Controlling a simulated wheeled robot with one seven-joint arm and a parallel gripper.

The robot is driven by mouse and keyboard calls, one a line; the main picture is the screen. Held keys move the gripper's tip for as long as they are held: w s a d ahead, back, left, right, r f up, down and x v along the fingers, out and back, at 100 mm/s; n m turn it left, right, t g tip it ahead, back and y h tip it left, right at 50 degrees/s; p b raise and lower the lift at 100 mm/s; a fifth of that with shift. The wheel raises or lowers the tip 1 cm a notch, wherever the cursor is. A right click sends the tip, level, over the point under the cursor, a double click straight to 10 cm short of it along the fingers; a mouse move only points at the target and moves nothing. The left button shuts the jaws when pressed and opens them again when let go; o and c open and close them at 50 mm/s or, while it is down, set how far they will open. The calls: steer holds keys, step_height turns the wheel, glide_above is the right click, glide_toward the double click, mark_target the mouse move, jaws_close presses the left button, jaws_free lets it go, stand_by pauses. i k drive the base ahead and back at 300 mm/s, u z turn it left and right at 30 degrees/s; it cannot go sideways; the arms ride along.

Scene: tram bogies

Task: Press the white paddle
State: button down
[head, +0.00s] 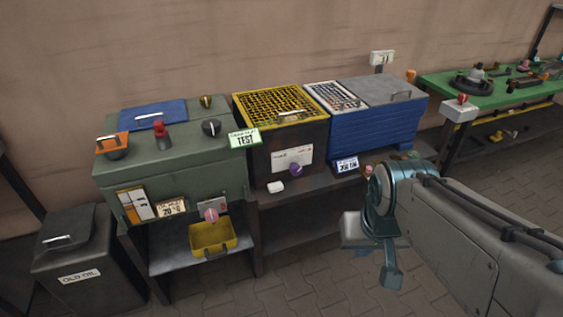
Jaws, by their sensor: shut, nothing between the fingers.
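A small white paddle (276,187) sits at the front edge of the dark bench, below the black box with the yellow grid top. It is the only white piece of that shape that I see. My gripper (392,277) is at the lower right of the head view, pointing down above the paved floor. Its fingers are together with nothing between them. It is to the right of the paddle and lower in the picture, clearly apart from it.
A purple knob (296,170) is close right of the paddle, and a pink knob (211,215) is left. A green machine (170,160), a blue crate (375,130) and a yellow bin (212,238) stand around. Paved floor in front is clear.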

mark_target(276, 188)
steer(key=z, duration=0.05)
steer(key=i, duration=1.1)
steer(key=u, duration=0.75)
